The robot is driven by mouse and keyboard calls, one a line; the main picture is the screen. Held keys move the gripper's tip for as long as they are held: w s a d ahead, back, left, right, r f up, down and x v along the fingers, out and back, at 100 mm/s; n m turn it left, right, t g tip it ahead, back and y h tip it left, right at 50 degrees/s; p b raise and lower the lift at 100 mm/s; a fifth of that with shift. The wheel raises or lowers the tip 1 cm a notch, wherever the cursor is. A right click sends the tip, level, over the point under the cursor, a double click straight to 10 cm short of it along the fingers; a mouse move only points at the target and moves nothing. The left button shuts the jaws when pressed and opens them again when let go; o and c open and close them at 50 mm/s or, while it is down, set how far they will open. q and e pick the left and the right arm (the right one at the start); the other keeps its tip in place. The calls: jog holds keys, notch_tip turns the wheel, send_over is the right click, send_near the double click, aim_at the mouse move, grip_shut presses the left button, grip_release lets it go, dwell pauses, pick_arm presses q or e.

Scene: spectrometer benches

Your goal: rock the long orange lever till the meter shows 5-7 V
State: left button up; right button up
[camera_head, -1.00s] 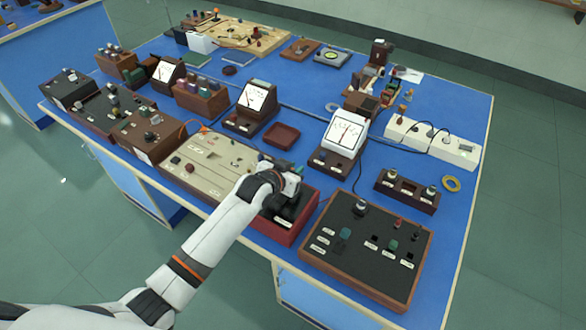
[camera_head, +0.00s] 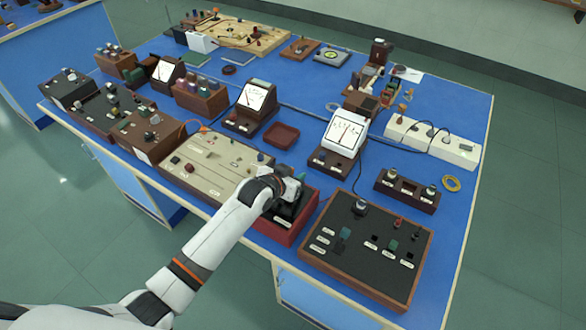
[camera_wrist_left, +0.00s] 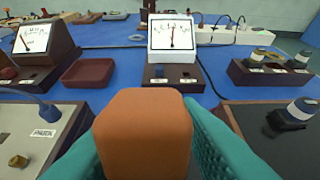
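My left gripper (camera_head: 291,190) is over the right end of the long red-edged box (camera_head: 283,235) at the bench's front. In the left wrist view, the orange lever's block-shaped end (camera_wrist_left: 143,135) sits between the two teal fingers, which press close on both sides. The lever's lower part is hidden there, and the arm covers the lever in the head view. The white-topped meter (camera_head: 345,131) stands behind the gripper. Its needle also shows in the left wrist view (camera_wrist_left: 172,36), close to upright; the scale numbers are too small to read surely. My right gripper is not in view.
A black panel box (camera_head: 365,250) with knobs stands right of the gripper. A second meter (camera_head: 253,100) and a small empty red tray (camera_head: 281,136) are behind to the left. A white power strip (camera_head: 432,142) lies at the right. Cables cross the bench.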

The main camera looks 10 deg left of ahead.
pick_arm(q)
jog(key=shift+o, duration=0.8)
jog(key=shift+w+r, duration=0.25)
jog(key=shift+w, duration=0.05)
jog(key=shift+r, duration=0.15)
jog(key=b+v, duration=0.1)
jog(key=v, duration=1.1)
jog(key=shift+s, duration=0.1)
